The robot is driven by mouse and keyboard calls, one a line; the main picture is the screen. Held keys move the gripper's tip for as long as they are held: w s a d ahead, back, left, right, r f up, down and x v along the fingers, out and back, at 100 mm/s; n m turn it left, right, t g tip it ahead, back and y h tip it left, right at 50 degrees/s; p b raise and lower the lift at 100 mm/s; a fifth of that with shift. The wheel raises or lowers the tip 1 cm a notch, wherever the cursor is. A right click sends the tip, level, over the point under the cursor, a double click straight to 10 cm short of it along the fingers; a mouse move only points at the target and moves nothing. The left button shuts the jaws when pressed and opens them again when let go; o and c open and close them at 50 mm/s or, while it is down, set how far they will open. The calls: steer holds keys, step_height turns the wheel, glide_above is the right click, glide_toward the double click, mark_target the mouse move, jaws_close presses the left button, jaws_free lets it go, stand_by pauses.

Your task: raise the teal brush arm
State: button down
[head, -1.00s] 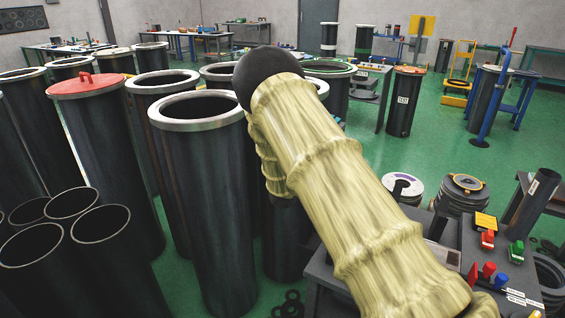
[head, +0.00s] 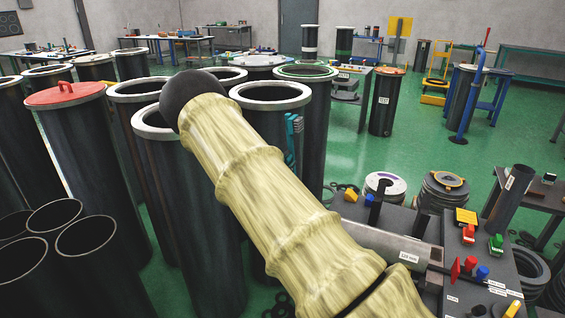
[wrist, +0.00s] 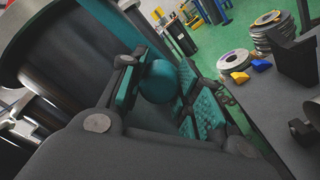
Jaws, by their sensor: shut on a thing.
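In the wrist view my gripper (wrist: 167,88) has teal ribbed pads on both fingers. In the head view a narrow upright teal piece (head: 292,142) shows against the front of a dark flanged cylinder (head: 316,130). I cannot tell whether it is the brush arm or a finger. My sleeved arm hides most of the gripper there. A large flange rim is close at the wrist view's upper left.
Dark flanged cylinders crowd the left, one with a red lid (head: 65,94). A workbench (head: 395,225) with a grey tube, small coloured blocks and a dark post stands right of my arm. Stacked discs (head: 442,190) lie behind it. Green floor is open further back.

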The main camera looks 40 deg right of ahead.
steer(key=shift+w+r, duration=0.1)
steer(key=shift+r, duration=0.05)
steer(key=c, duration=1)
jaws_free()
steer(key=shift+a, duration=0.1)
steer(key=v, duration=1.2)
